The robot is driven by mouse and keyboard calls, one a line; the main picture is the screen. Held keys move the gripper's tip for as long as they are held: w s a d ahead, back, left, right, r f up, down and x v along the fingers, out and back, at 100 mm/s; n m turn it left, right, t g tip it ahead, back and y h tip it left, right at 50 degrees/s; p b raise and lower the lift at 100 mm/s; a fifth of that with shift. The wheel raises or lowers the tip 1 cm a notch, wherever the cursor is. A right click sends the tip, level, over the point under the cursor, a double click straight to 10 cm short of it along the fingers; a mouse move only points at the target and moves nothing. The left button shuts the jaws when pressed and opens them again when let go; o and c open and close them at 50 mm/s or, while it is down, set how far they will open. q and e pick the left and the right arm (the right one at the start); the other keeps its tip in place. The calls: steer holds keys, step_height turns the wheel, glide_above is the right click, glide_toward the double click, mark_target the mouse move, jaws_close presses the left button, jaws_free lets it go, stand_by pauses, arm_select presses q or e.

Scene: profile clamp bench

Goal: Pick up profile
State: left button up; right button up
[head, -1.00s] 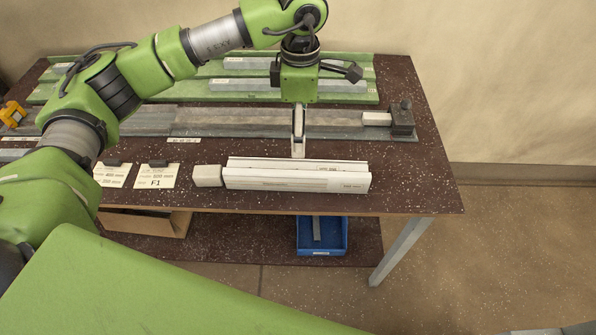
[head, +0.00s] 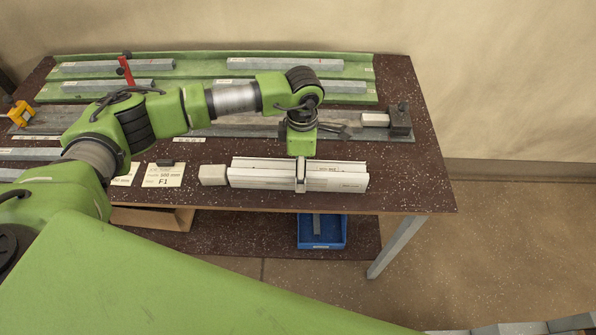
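A long white channel-like piece (head: 250,181), with a pale bar-like strip along its top, lies near the bench's front edge in the head view. I cannot tell whether a separate profile lies inside it. My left gripper (head: 300,187) points down at its middle, with a finger in front of its near face. The fingers are seen edge-on, so their gap and any grip are hidden. Several grey profiles (head: 285,64) lie on the green rack (head: 205,73) at the back. My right gripper is not in view.
A pale block (head: 212,175) sits at the channel's left end. Label cards (head: 163,175) lie further left. A grey rail with a dark clamp block (head: 399,120) runs behind. A blue bin (head: 321,232) stands below the bench (head: 420,180). The bench's right end is clear.

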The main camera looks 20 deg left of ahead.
arm_select(q)
steer(key=shift+w, duration=0.1)
steer(key=c, duration=1.6)
steer(key=shift+o, duration=0.2)
